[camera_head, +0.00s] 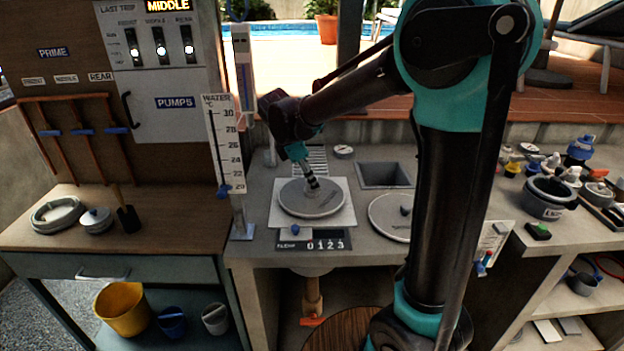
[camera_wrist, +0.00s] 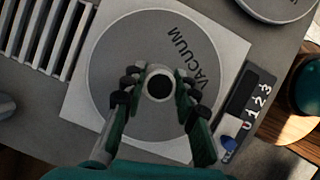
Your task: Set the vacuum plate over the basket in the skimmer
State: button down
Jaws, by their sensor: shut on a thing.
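In the wrist view the plate (camera_wrist: 118,62), marked VACUUM, sits inside the white square frame (camera_wrist: 82,133), with a rim of the frame showing all around. My gripper (camera_head: 313,186) points down at the plate's middle, and its fingers are shut on the knob. The gripper also shows in the wrist view (camera_wrist: 159,86). The basket is not visible; the plate covers the opening. I cannot tell whether the plate is fully seated.
A 0-1-2-3 dial strip (camera_head: 316,245) lies in front of the frame. A slotted grate (camera_head: 310,160) and a square opening (camera_head: 384,174) are behind. Another round grey lid (camera_head: 385,217) lies to the right. A water gauge (camera_head: 226,150) stands to the left.

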jog(key=shift+f, duration=0.25)
jog(key=shift+f, duration=0.3)
dwell(0.9)
jog(key=c, duration=1.1)
grip_release()
jog(key=shift+o, duration=0.9)
jog(key=shift+r, duration=0.1)
jog(key=shift+r, duration=2.4)
jog(key=shift+r, duration=2)
jog(key=shift+s, duration=0.1)
